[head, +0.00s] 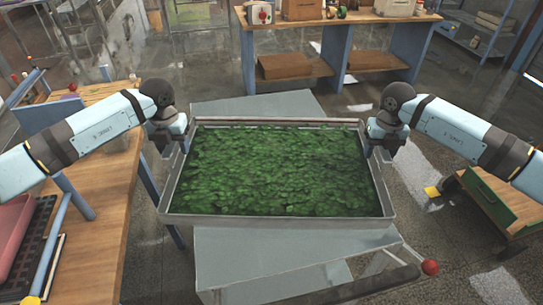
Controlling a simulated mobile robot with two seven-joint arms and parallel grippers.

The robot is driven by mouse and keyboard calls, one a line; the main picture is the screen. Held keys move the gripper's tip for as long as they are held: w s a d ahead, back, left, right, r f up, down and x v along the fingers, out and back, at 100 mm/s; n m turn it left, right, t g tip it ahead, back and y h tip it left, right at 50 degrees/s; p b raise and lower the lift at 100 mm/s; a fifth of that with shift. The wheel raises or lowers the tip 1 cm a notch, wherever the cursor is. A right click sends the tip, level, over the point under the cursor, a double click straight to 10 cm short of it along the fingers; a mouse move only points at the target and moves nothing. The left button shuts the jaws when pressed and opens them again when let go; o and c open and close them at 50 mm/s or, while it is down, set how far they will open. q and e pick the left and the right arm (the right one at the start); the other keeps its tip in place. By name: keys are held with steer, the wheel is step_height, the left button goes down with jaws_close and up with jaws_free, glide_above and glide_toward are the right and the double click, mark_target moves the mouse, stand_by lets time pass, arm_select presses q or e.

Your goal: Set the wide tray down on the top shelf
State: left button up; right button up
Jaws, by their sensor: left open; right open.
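The wide tray (275,221) is a grey metal pan filled with green leafy matter. It sits in the middle of the head view, level, over a grey flat-topped stand (290,258), and looks to be resting on it. My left gripper (180,140) is open at the tray's left side, near the rim. My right gripper (372,143) is open at the tray's right side, near the rim. The fingertips are partly hidden by the wrists and the rim, so contact cannot be told. I cannot tell which surface in view is the top shelf.
A wooden table (105,235) with a pink tray (12,235) and black rack stands at left. A blue-framed wooden bench (340,25) holding boxes is at the back. A low wooden cart (492,205) is at right. A red-knobbed lever (430,267) sticks out near the stand.

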arm_select(q)
step_height(320, 180, up, 11)
steer(key=shift+s+r, duration=0.1)
steer(key=shift+r, duration=0.2)
arm_select(e)
steer(key=shift+r, duration=0.3)
step_height(320, 180, up, 12)
steer(key=shift+f, duration=0.2)
arm_select(q)
steer(key=shift+r, duration=0.1)
